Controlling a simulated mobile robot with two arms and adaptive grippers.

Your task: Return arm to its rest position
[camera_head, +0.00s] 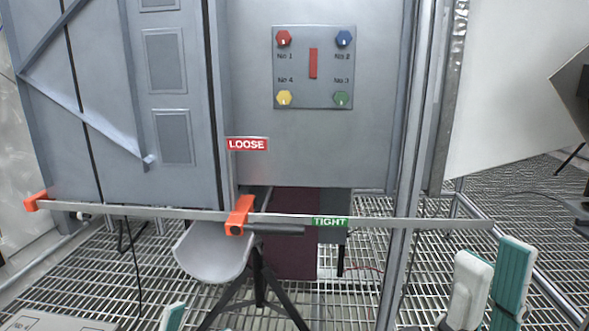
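My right gripper (496,258) stands at the lower right, with white and teal fingers pointing up. Its two fingers are apart, and nothing shows between them. It is in front of the grating floor and below the long horizontal bar, apart from the panel. Of my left gripper, only a small teal and white tip (173,318) shows at the bottom edge, left of centre. The rest of it is out of frame, so its opening is hidden.
A grey cabinet panel (314,150) carries coloured knobs, with LOOSE (247,144) and TIGHT (330,222) labels. A long metal bar (400,223) with orange clamps (240,216) crosses in front. A grey scoop-shaped seat (213,258) stands below. Grating floor (420,285) lies open around my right gripper.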

